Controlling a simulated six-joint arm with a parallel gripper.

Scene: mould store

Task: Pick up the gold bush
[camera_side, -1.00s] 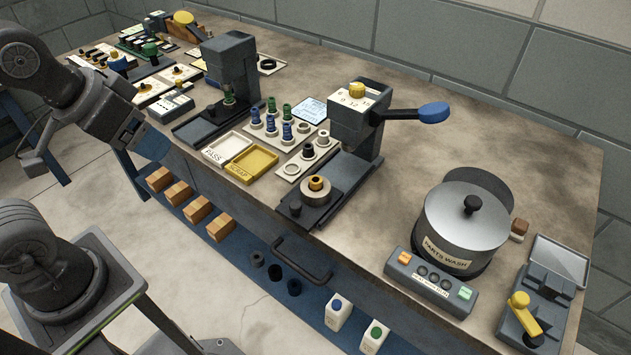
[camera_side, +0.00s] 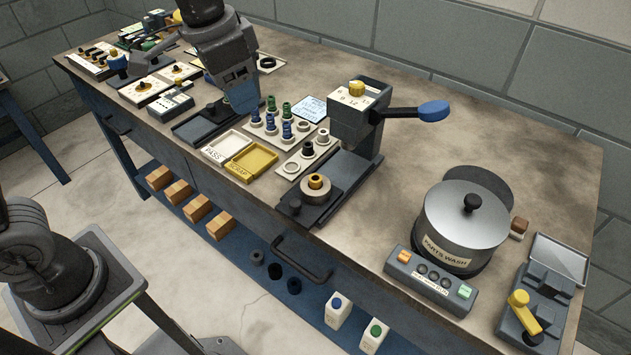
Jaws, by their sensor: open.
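The gold bush (camera_side: 316,181) is a small gold ring with a dark bore. It sits upright in the middle of a round tan-grey holder (camera_side: 331,191) on the base of the grey press with the blue-ended lever. My gripper (camera_side: 243,104) hangs over the bench to the left of and behind the bush, clear of it. It is open, with nothing visible in it. It hides most of the other press behind it, and its fingertips are hard to make out.
A white board (camera_side: 290,167) with several green, blue and grey bushes stands between my gripper and the lever press (camera_side: 353,120). Pass (camera_side: 228,145) and scrap (camera_side: 250,162) trays lie in front. The lever (camera_side: 434,111) sticks out right. A parts washer (camera_side: 466,225) stands further right.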

